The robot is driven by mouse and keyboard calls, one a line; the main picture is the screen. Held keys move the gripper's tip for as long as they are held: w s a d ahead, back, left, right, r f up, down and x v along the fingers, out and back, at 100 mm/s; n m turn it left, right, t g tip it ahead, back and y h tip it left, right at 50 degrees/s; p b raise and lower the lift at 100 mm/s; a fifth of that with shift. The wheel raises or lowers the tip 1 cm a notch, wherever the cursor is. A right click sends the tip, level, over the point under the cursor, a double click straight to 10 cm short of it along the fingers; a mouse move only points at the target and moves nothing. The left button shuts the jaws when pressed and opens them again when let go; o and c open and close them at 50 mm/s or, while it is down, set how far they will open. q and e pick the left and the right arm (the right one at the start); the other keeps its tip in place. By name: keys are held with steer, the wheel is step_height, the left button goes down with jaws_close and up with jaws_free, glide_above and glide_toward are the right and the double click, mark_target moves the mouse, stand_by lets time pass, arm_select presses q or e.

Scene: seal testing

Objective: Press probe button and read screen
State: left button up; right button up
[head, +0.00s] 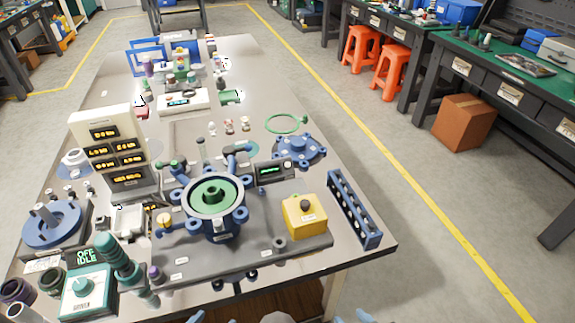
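A small dark instrument with a lit green screen (271,170) sits behind the round blue test fixture (213,212); its reading is too small to make out. A light round knob or button (288,164) shows at its right end. A yellow box with a dark round button on top (306,216) stands at the right of the grey base plate. I cannot tell which button belongs to the probe. Only pale blue bits at the bottom edge show of my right gripper (364,316) and perhaps my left gripper (196,317), both apart from these things. Their fingers are cut off.
A display tower (113,148) with several lit readouts stands at left. A teal box reading "OFF IDLE" (88,292) is at the front left. A blue rack (354,208) lies along the right table edge, beside a blue flange (298,151).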

steer(key=shift+c, duration=0.3)
steer(key=shift+w+r, duration=0.15)
steer(key=shift+w, duration=0.1)
steer(key=c, duration=0.6)
steer(key=shift+d, duration=0.1)
jaws_close()
steer(key=shift+s+f, duration=0.2)
steer(key=shift+s, duration=0.1)
steer(key=shift+w+r, duration=0.1)
steer(key=shift+w, duration=0.05)
